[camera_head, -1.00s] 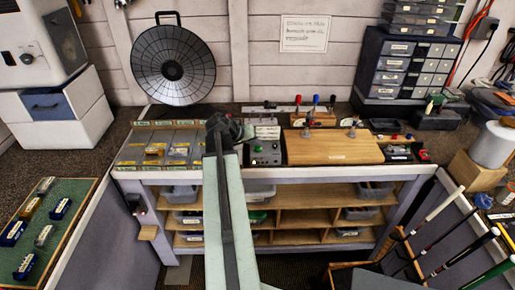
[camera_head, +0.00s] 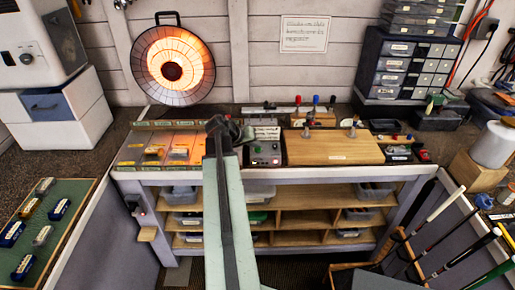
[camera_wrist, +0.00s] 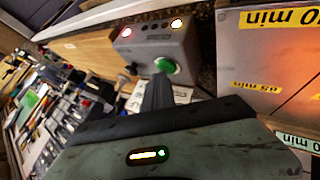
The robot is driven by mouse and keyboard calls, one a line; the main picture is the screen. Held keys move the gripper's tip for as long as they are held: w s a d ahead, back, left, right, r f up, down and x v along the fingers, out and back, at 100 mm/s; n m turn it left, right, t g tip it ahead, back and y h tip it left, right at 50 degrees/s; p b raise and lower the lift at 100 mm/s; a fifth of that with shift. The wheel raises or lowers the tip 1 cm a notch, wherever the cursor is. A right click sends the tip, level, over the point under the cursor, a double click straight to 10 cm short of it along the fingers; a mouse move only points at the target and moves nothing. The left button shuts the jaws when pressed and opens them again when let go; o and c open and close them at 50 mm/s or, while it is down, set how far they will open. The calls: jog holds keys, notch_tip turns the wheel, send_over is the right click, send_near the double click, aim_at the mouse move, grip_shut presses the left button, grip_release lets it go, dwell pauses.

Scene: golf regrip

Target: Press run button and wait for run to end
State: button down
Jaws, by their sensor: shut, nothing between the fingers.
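The grey control box (camera_head: 265,152) sits on the bench, left of a wooden board. In the wrist view the box (camera_wrist: 150,45) shows a green round button (camera_wrist: 165,66), a lit red lamp (camera_wrist: 126,32) and a bright lamp (camera_wrist: 177,23). My gripper (camera_wrist: 159,84) is shut and empty, its tip at the lower edge of the green button; I cannot tell whether it touches. The round heater dish (camera_head: 173,65) behind the bench glows orange. Its light falls on the sectioned tray (camera_head: 130,152) at the bench's left end.
The wooden board (camera_head: 335,148) with clamps is right of the control box. A drawer cabinet (camera_head: 412,65) stands at the back right. A green board (camera_head: 45,235) with small blocks is at left. Golf clubs (camera_head: 440,205) stand at the lower right.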

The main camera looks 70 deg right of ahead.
aim_at(255, 149)
jog(key=shift+r+p, duration=0.8)
jog(key=shift+r, duration=0.1)
notch_tip(255, 149, up, 5)
jog(key=p, duration=0.5)
jog(key=shift+w, duration=0.1)
